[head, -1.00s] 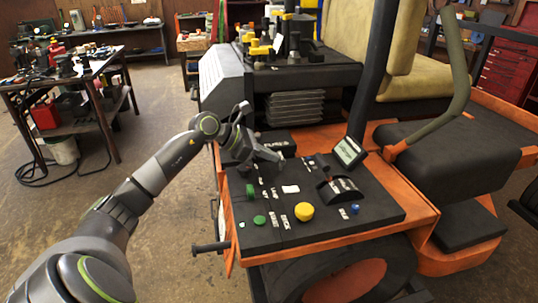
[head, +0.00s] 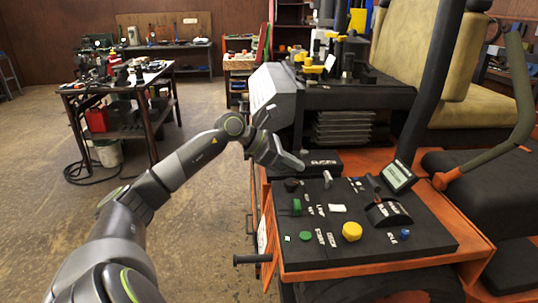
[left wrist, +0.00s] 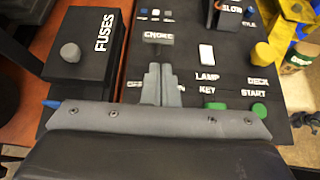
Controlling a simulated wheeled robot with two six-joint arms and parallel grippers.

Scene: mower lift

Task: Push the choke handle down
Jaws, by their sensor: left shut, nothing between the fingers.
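The choke handle (left wrist: 160,46) is a dark grey piece under the CHOKE label in the left wrist view, just beyond my fingertips. Its lower part is hidden behind the fingers. In the head view it seems to be the small grey lever (head: 327,178) near the fuse box. My left gripper (head: 301,165) is shut and empty, at the left rear of the black control panel (head: 420,236). Its closed fingers (left wrist: 160,78) point toward the handle in the wrist view; I cannot tell whether they touch it. My right gripper is not in view.
The FUSES box (left wrist: 88,62) with a grey knob stands left of the handle. A white lamp switch (left wrist: 206,54), green buttons (left wrist: 211,105) and a yellow knob (head: 352,231) are on the panel. A tilted display (head: 398,176) and dark post stand at the right.

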